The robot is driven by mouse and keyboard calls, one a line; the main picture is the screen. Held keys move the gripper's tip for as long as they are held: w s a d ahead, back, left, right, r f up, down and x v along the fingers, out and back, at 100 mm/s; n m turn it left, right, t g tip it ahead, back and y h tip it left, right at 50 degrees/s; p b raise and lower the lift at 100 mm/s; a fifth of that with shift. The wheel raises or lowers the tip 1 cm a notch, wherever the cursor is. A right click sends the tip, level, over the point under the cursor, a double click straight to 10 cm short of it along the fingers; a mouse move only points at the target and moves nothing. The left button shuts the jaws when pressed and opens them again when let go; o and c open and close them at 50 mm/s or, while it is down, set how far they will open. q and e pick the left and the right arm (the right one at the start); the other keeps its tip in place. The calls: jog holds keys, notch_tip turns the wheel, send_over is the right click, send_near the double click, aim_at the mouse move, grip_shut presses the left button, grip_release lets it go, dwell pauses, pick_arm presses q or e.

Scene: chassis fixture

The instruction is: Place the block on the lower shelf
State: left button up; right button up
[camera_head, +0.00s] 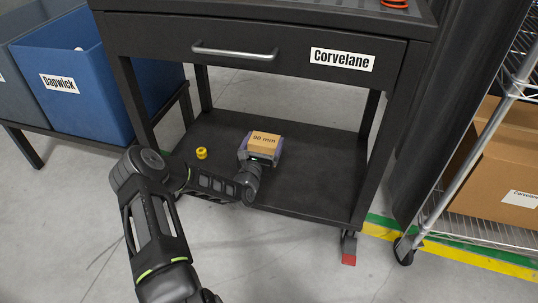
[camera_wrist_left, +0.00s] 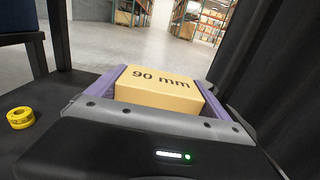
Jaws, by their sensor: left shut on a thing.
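The block (camera_head: 264,139) is an orange-tan box marked "90 mm". My left gripper (camera_head: 262,146) is shut on it, with purple finger pads against its two sides. The block also shows in the left wrist view (camera_wrist_left: 158,92), between the pads. The lower shelf (camera_head: 310,160) is the dark flat board at the bottom of the black cart. The gripper holds the block over the middle of this shelf. The block's underside is hidden, so I cannot tell whether it touches the shelf. My right gripper is in neither view.
A yellow ring-shaped roll (camera_head: 201,153) lies on the shelf left of the gripper. Cart legs stand at the corners, and a drawer with a silver handle (camera_head: 235,52) is above. A blue bin (camera_head: 85,75) stands left, a wire rack with a cardboard box (camera_head: 500,165) right. The shelf's right side is clear.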

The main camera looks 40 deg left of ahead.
pick_arm(q)
jog(key=shift+f+b, duration=1.2)
jog(key=shift+f, duration=1.2)
notch_tip(320, 180, down, 5)
jog(key=b, duration=0.2)
jog(key=shift+b, duration=0.35)
jog(key=shift+f, duration=0.1)
jog(key=o, duration=1.5)
